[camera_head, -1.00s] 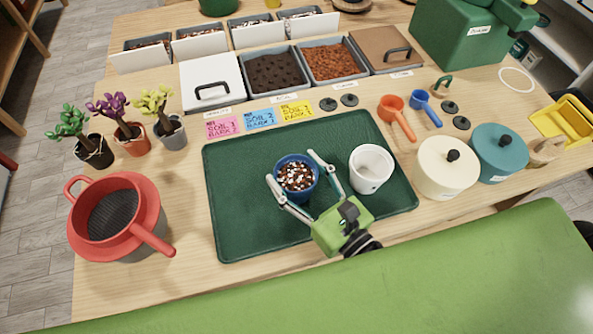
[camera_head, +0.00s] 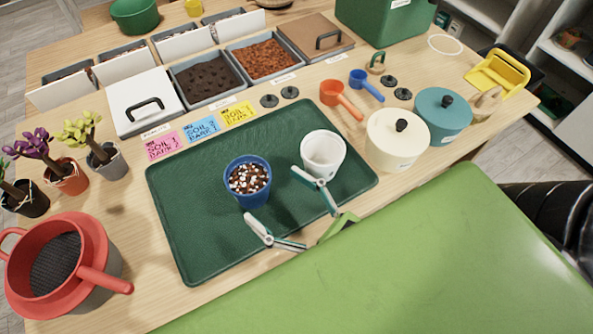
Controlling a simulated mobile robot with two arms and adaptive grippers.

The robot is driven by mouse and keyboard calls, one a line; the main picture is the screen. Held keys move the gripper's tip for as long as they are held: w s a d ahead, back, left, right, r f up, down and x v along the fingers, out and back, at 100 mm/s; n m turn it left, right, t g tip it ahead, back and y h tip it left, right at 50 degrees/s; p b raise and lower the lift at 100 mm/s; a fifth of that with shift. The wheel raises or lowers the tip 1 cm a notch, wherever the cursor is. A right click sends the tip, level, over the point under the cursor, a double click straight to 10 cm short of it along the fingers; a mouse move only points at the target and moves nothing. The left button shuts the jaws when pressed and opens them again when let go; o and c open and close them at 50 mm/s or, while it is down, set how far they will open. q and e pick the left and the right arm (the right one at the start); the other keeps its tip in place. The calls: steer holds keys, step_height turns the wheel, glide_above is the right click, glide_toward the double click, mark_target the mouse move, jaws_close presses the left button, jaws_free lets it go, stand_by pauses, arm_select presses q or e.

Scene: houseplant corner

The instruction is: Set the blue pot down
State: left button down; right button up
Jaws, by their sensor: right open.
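The blue pot (camera_head: 247,196) stands upright on the dark green mat (camera_head: 195,235), holding a brown mix with white bits. My right gripper (camera_head: 276,205) is open and empty, its two fingers spread on the near side of the pot. The fingers look apart from the pot. The right fingertip is close to the white pot (camera_head: 323,160), and I cannot tell whether it touches. My left gripper is not in view.
A red sieve (camera_head: 70,262) sits on a pot at the left, below several small plants (camera_head: 75,160). Soil bins (camera_head: 208,80) line the back. Cream (camera_head: 397,140) and teal (camera_head: 443,118) lidded pots stand right of the mat. The mat's left part is clear.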

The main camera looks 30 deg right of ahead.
steer(key=shift+v, duration=0.8)
steer(key=shift+p+v, duration=0.85)
steer(key=shift+p, duration=0.2)
steer(key=shift+s+d+r, duration=0.15)
steer(key=shift+s+d, duration=0.05)
steer(key=shift+s, duration=0.2)
